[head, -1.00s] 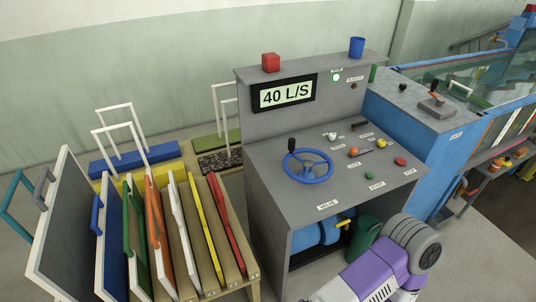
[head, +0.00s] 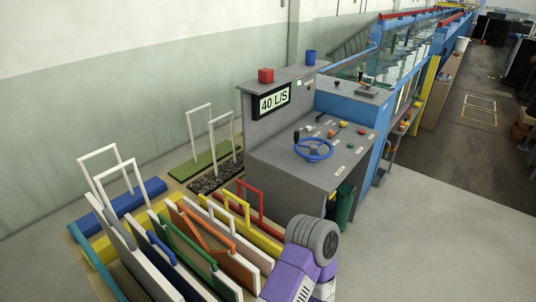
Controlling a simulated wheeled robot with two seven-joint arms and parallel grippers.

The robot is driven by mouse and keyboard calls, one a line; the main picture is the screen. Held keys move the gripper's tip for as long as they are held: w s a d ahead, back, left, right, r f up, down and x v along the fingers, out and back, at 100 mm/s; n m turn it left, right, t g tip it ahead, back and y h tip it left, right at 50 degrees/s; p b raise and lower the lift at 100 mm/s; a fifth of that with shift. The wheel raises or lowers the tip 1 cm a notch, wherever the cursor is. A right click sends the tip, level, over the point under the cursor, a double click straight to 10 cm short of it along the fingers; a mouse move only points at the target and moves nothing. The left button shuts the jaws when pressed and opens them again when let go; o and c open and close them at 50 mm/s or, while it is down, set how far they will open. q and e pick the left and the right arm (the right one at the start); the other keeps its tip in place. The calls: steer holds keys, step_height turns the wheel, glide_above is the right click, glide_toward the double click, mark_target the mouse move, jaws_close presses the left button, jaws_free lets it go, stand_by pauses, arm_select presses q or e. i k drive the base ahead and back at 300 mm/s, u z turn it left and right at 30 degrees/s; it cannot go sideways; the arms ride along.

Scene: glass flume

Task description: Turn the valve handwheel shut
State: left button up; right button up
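The blue valve handwheel (head: 313,149) lies on the sloping top of the grey control console (head: 290,185). A dark knob stands up at its left rim. The display (head: 274,101) on the console's upright panel reads 40 L/S. A purple and grey arm part of mine (head: 300,265) shows at the bottom, in front of the console and well below the wheel. No gripper fingers are in view, and nothing touches the wheel.
A rack of coloured framed panels (head: 190,245) stands left of the console. A red block (head: 266,75) and a blue cup (head: 310,57) sit on the console's top ledge. The glass flume (head: 400,55) runs off behind. Open floor (head: 440,240) lies to the right.

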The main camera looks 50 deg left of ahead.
mark_target(313, 147)
steer(key=k, duration=0.3)
steer(key=u, duration=0.3)
steer(key=i, duration=3.1)
steer(key=u, duration=3.1)
